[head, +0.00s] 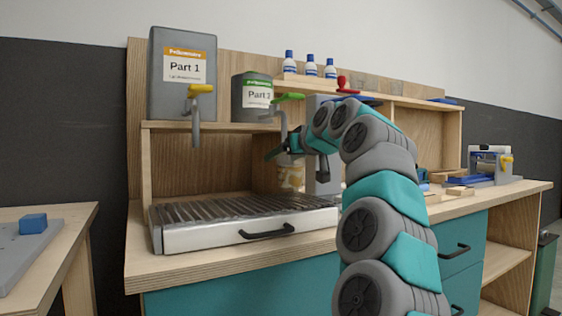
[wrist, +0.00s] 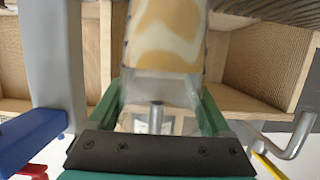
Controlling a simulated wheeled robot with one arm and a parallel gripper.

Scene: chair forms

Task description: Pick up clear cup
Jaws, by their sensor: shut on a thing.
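A clear cup (head: 291,174) with a cream and amber pattern inside it stands out below the green-handled tap, over the back of the slatted drip tray. It fills the top middle of the wrist view (wrist: 165,45), where its clear part sits between the green fingers. My gripper (head: 280,150) is shut on the cup, with a finger on each side (wrist: 160,103). My arm hides part of the area to the right. Whether the cup touches the tray cannot be told.
The drip tray (head: 245,221) has a black handle. Above are a green-handled tap (head: 284,113), the Part 3 tank (head: 251,97) and the Part 1 tank (head: 182,72) with a yellow-handled tap (head: 197,98). A grey upright (wrist: 55,60) stands close beside my gripper. Bottles (head: 310,65) line the shelf.

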